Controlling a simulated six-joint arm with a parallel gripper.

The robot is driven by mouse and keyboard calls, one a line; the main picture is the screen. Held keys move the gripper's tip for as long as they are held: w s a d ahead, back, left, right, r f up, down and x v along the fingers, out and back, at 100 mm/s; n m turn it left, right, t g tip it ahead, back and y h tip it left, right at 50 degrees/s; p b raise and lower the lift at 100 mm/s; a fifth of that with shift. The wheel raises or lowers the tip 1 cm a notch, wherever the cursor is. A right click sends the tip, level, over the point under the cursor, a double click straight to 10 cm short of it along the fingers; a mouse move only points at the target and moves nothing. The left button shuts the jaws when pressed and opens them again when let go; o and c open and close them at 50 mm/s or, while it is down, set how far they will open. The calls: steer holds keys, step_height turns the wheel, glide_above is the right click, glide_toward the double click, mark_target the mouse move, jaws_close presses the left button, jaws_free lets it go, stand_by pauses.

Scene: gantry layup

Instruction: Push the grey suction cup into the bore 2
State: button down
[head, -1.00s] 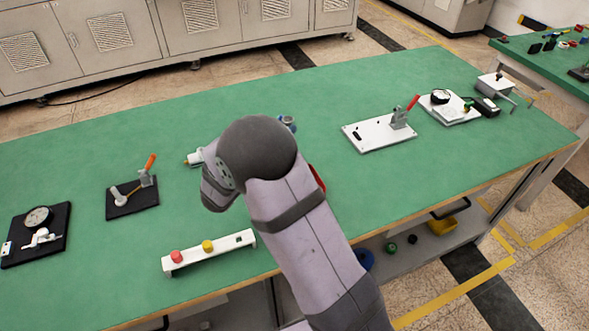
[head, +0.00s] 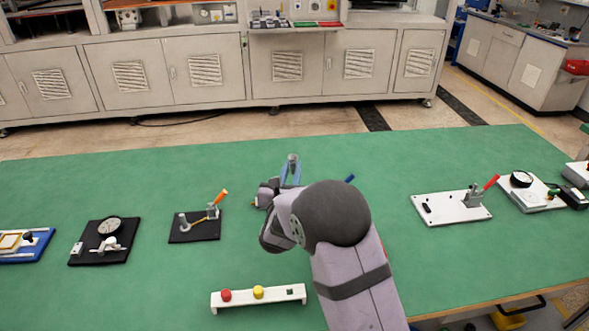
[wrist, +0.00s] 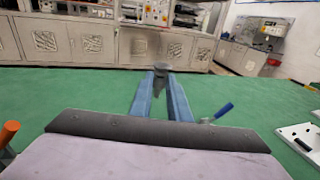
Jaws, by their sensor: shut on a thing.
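My gripper (head: 291,172) has blue fingers that are shut on the grey suction cup (head: 293,159), held in the air above the green table. In the wrist view the cup (wrist: 161,72) is a dark grey piece at the tips of the gripper (wrist: 162,85). A white bar (head: 280,296) lies on the table nearer the camera, apart from the cup. I cannot make out which spot is bore 2.
A black plate with an orange-handled clamp (head: 218,198) and a gauge fixture (head: 110,226) stand left. A white plate with a red-handled clamp (head: 450,208) stands right. A blue handle (head: 350,178) shows behind my arm. The table (head: 120,170) is clear toward the back.

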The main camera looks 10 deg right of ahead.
steer(key=shift+f+b, duration=0.15)
steer(key=shift+b, duration=0.4)
step_height(320, 180, down, 6)
steer(key=b, duration=0.5)
steer(key=shift+r, duration=0.25)
steer(key=shift+b, duration=1.3)
stand_by(1.4)
steer(key=shift+f+b, duration=1.7)
steer(key=shift+b, duration=0.25)
steer(key=c, duration=1.6)
jaws_free()
steer(key=shift+r, duration=0.1)
step_height(320, 180, up, 10)
steer(key=shift+f+p, duration=0.1)
steer(key=shift+p, duration=0.3)
